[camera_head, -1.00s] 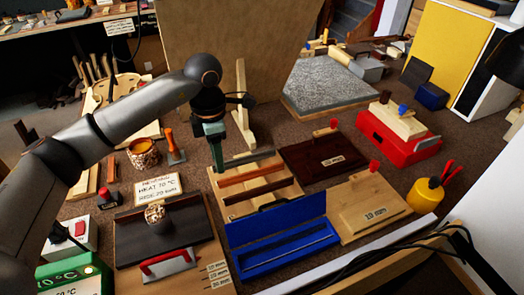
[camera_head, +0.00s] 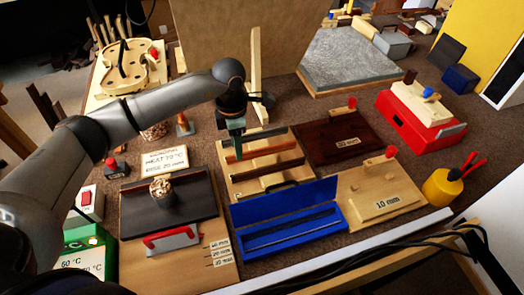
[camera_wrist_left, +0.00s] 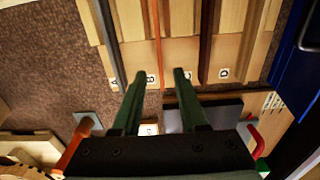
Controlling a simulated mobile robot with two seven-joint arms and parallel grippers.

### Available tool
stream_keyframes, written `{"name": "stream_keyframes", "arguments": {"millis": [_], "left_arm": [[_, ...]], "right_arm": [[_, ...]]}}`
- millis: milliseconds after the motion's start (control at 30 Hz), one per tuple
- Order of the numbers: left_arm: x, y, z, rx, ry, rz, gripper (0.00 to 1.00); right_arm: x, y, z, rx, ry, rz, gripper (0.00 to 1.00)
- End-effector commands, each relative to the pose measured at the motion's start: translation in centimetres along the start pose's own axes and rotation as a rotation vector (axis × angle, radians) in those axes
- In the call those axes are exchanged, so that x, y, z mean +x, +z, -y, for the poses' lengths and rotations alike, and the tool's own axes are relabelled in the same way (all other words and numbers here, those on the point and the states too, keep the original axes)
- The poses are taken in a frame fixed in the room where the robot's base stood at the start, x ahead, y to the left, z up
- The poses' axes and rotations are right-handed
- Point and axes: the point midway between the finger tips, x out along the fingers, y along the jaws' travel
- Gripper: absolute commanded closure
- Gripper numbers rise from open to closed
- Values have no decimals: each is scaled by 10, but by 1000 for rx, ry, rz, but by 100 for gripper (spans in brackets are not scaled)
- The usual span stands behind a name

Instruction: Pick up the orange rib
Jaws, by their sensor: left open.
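The orange rib (camera_head: 268,149) is a thin strip in a slot of the light wooden rack (camera_head: 240,190), between a dark strip behind it and a brown strip in front. In the left wrist view the orange rib (camera_wrist_left: 157,35) stands on edge near the slot labelled B, with its near end between the fingers in the picture. My left gripper (camera_head: 236,156) points down at the rack's left end; its green fingers (camera_wrist_left: 160,74) are open, one on each side of the rib's line. I cannot tell their height above it. My right gripper is out of view.
A blue open case (camera_head: 285,235) lies in front of the rack, and a dark plate (camera_head: 150,215) with a red-handled tool is to the left. A dark board (camera_head: 340,130) and a light 10 mm board (camera_head: 385,195) are to the right. An orange-handled tool (camera_wrist_left: 78,140) stands nearby.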

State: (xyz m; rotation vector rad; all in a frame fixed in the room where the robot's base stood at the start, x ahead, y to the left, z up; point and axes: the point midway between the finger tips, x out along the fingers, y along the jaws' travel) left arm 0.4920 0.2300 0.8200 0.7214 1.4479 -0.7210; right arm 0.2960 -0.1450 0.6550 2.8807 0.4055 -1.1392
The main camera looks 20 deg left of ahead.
Motion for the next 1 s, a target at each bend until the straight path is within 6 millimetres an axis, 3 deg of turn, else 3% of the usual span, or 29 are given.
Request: {"name": "stream_keyframes", "arguments": {"millis": [200, 500, 867, 1000], "left_arm": [[30, -1, 2, -1, -1, -1, 57], [33, 0, 2, 0, 0, 0, 59], [33, -1, 2, 0, 0, 0, 99], [33, -1, 2, 0, 0, 0, 100]], "right_arm": [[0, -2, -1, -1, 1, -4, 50], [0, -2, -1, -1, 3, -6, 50], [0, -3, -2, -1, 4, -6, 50], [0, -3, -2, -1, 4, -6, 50]]}}
